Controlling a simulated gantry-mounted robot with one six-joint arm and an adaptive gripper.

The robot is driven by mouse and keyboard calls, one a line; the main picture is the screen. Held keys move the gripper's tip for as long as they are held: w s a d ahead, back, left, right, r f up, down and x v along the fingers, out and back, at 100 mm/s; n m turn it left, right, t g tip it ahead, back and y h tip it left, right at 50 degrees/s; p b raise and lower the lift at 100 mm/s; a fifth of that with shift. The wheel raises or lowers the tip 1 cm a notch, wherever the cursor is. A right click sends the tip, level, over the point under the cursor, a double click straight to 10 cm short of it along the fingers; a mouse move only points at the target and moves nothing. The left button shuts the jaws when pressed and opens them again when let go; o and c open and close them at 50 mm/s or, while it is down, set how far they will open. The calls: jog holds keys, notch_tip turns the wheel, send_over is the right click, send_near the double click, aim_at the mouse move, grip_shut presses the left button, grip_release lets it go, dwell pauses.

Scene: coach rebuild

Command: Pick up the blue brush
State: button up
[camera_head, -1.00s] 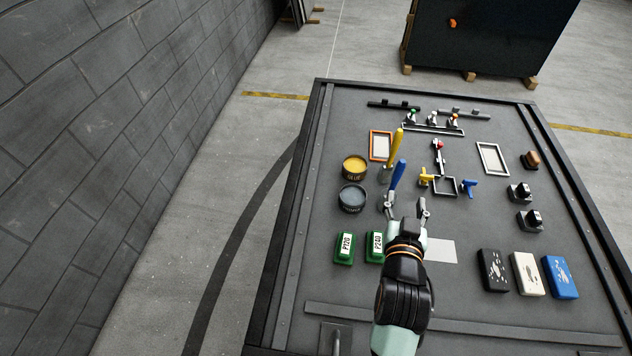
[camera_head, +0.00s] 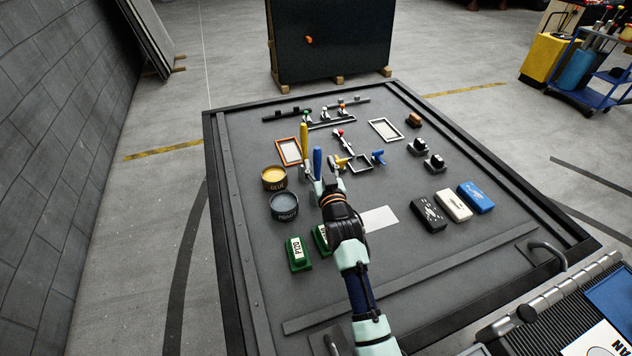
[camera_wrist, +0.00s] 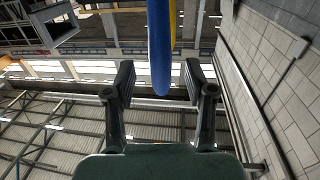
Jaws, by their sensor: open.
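The blue brush (camera_head: 317,162) stands with its blue handle pointing up, behind the green blocks on the workbench. Its lower part is hidden by my gripper (camera_head: 325,174). In the wrist view the blue handle (camera_wrist: 160,50) comes down from the top edge, and its rounded end lies between the two fingers of my open gripper (camera_wrist: 158,80). A gap shows on each side of the handle, so neither finger appears to touch it.
A yellow-handled brush (camera_head: 304,138) stands close behind the blue one. The glue tin (camera_head: 274,178) and primer tin (camera_head: 284,205) are to the left. Green blocks (camera_head: 298,253) are nearer. Black, white and blue blocks (camera_head: 476,197) lie to the right.

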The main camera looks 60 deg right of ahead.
aim_at(318, 162)
jog(key=b+x, duration=0.1)
jog(key=x, duration=0.2)
jog(key=shift+d+b, duration=0.1)
jog(key=shift+b, duration=0.2)
grip_shut()
